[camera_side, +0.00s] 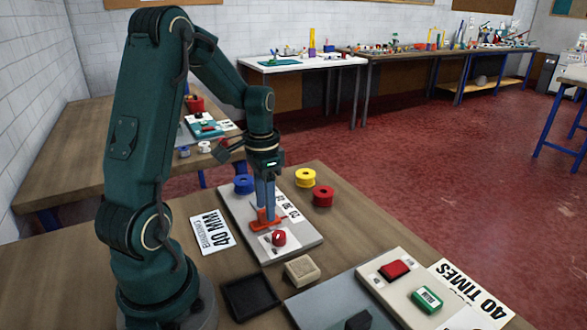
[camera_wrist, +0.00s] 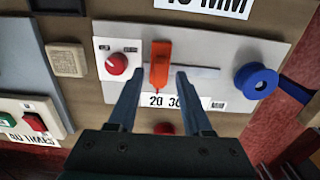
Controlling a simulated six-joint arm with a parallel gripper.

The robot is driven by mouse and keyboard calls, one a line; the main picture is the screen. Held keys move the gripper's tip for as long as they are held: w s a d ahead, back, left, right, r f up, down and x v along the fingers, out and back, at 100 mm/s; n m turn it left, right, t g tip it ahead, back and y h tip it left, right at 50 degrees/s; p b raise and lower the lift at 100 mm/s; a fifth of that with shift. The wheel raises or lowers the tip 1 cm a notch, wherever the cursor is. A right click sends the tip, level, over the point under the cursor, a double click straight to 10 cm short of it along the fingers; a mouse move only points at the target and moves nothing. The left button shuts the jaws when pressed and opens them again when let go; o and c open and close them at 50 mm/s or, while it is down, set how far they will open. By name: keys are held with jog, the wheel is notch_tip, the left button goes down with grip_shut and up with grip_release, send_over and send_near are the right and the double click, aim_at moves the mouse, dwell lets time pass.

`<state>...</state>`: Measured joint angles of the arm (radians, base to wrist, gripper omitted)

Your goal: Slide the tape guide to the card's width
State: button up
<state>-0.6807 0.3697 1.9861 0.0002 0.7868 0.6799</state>
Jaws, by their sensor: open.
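The orange tape guide (camera_wrist: 159,62) sits on the slot of a light grey plate (camera_wrist: 240,45). Its narrow end is near the 20 mark of the printed scale (camera_wrist: 158,100). My gripper (camera_wrist: 156,78) is open, with one finger on each side of the guide's narrow end; gaps show on both sides. The right finger hides part of the scale. In the side view my gripper (camera_side: 265,208) is low over the plate at the orange guide (camera_side: 268,226). The white card (camera_side: 212,232) reads 40 MM and lies flat on the table left of the plate.
A red knob (camera_side: 279,238) stands at the plate's near end. A blue spool (camera_side: 244,184) is at its far end; yellow (camera_side: 305,177) and red (camera_side: 323,196) spools stand to the right. A tan block (camera_side: 301,270), a black tray (camera_side: 249,296) and a button panel (camera_side: 405,288) lie nearer.

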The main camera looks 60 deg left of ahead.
jog(key=shift+f, duration=0.3)
grip_shut()
dwell(1.3)
